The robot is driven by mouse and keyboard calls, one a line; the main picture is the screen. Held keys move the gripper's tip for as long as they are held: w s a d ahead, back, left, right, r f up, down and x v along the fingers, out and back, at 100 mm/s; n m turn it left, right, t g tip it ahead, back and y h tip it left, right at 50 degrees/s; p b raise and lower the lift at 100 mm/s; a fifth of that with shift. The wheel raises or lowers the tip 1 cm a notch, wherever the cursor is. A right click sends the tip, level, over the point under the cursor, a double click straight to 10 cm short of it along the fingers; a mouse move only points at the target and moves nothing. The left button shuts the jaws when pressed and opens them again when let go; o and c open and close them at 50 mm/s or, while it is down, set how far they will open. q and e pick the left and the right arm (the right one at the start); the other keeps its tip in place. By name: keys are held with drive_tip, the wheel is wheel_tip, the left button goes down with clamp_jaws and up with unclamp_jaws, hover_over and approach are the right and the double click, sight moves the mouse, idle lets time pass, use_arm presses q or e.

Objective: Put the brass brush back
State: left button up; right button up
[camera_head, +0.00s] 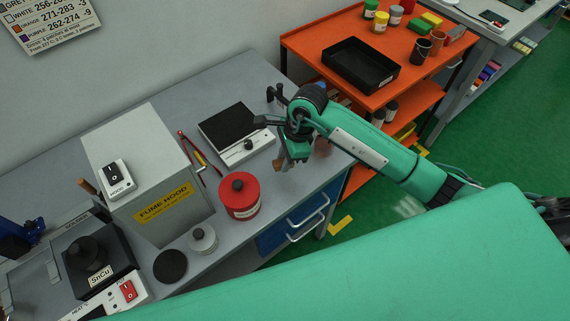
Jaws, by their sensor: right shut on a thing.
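My right gripper (284,160) hangs over the right end of the grey bench (318,183), to the right of the red can. It is shut on a small brown piece (279,165), seemingly the brass brush. Most of it is hidden by the gripper, so its bristles and full shape do not show. I cannot tell whether it touches the bench. A round copper-coloured thing (322,148) shows just right of the gripper, partly hidden by my arm. My left gripper is not in view.
A scale (237,138), red can (240,196), white-labelled jar (203,239), dark disc (170,266) and fume hood (150,170) crowd the bench. An orange cart (318,45) holding a black tray (360,65) stands behind.

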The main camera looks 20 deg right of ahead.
sight(285, 175)
wheel_tip(285, 175, down, 4)
drive_tip(key=shift+p, duration=0.55)
drive_tip(key=shift+f, duration=0.2)
drive_tip(key=shift+f, duration=0.1)
drive_tip(key=o, duration=0.5)
drive_tip(key=shift+f+b, duration=0.1)
drive_tip(key=shift+b, duration=0.2)
drive_tip(key=o, duration=0.5)
